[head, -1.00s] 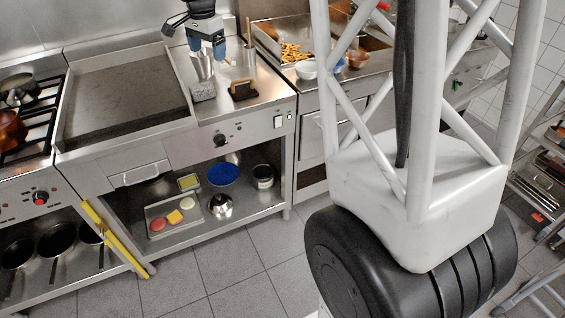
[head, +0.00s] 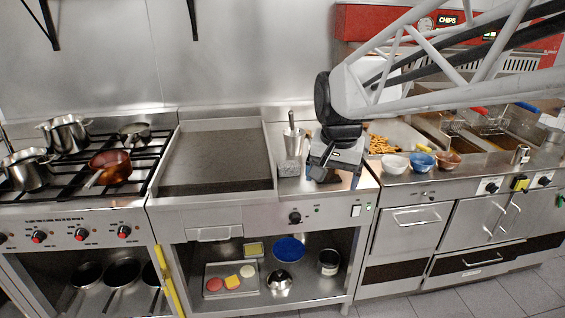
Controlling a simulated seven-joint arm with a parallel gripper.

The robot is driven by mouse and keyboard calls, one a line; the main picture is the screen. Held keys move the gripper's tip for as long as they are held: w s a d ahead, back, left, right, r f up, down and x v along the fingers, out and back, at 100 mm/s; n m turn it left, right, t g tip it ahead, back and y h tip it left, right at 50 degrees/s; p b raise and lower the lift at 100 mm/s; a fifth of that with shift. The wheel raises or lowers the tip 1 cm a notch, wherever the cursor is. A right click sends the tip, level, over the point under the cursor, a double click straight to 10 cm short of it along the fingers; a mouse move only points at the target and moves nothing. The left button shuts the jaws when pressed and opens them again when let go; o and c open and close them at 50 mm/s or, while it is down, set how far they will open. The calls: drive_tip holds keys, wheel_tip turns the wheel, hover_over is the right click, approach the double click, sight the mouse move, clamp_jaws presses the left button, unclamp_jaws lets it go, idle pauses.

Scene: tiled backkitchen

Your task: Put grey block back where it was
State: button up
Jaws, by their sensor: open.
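The grey block (head: 289,168) lies on the steel counter just right of the griddle, in front of a steel container. My gripper (head: 334,178) is open, to the right of the block and apart from it. It hangs over the right part of this counter and hides what lies behind and below it. I cannot make out anything between its fingers.
The steel container (head: 293,143) with a utensil in it stands behind the block. The griddle (head: 216,160) is to the left. White (head: 395,164), blue (head: 422,162) and brown bowls (head: 447,160) stand to the right. A shelf below holds a tray (head: 216,291).

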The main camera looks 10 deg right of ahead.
drive_tip(key=s+f+n, duration=0.2)
drive_tip(key=s+f, duration=0.1)
drive_tip(key=s, duration=0.6)
drive_tip(key=s+f+n, duration=0.3)
drive_tip(key=s, duration=0.6)
drive_tip(key=shift+s+f+t, duration=0.15)
drive_tip(key=shift+s+t, duration=0.1)
drive_tip(key=shift+t, duration=0.05)
